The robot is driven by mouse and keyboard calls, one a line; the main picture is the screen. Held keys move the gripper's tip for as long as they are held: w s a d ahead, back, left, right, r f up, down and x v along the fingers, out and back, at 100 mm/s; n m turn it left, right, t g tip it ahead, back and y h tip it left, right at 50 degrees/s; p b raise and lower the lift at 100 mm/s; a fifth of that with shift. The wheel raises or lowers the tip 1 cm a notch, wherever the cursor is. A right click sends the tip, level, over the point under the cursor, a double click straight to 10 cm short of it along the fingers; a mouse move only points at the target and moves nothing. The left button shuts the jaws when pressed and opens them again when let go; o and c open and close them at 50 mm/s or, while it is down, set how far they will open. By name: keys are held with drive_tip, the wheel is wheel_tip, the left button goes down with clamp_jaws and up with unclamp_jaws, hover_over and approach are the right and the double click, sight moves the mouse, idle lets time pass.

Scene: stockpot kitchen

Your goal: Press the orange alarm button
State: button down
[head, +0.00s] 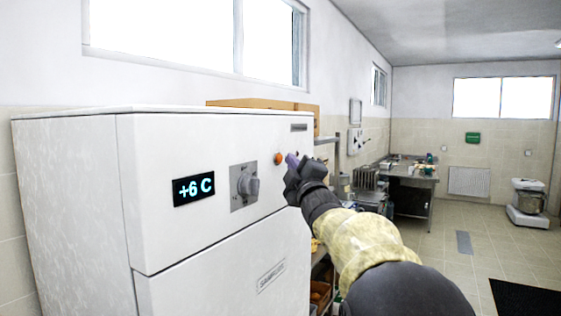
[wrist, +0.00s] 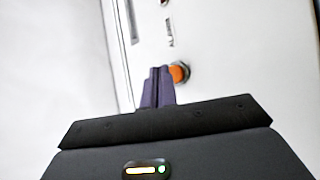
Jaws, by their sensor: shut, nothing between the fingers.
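The orange alarm button (head: 278,158) is a small round knob on the upper front panel of a white appliance (head: 75,200). It also shows in the wrist view (wrist: 179,72), just past and to the right of my fingertips. My gripper (head: 292,160) is shut and empty, its purple fingers together. In the head view the fingertips are just right of the button, close to the panel. In the wrist view the fingers (wrist: 157,78) overlap the button's left edge. I cannot tell whether they touch it.
The panel also carries a dial (head: 247,185) and a display (head: 193,189) reading +6 C. A wooden board (head: 255,104) shows behind the appliance top. Metal tables (head: 412,172) stand farther back. The floor (head: 440,245) to the right is mostly open, with a dark mat (head: 525,298).

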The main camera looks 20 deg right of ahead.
drive_tip(key=s+d, duration=0.1)
drive_tip(key=s, duration=0.1)
drive_tip(key=s+d+b, duration=0.1)
drive_tip(key=s+d, duration=0.1)
idle(0.6)
idle(0.6)
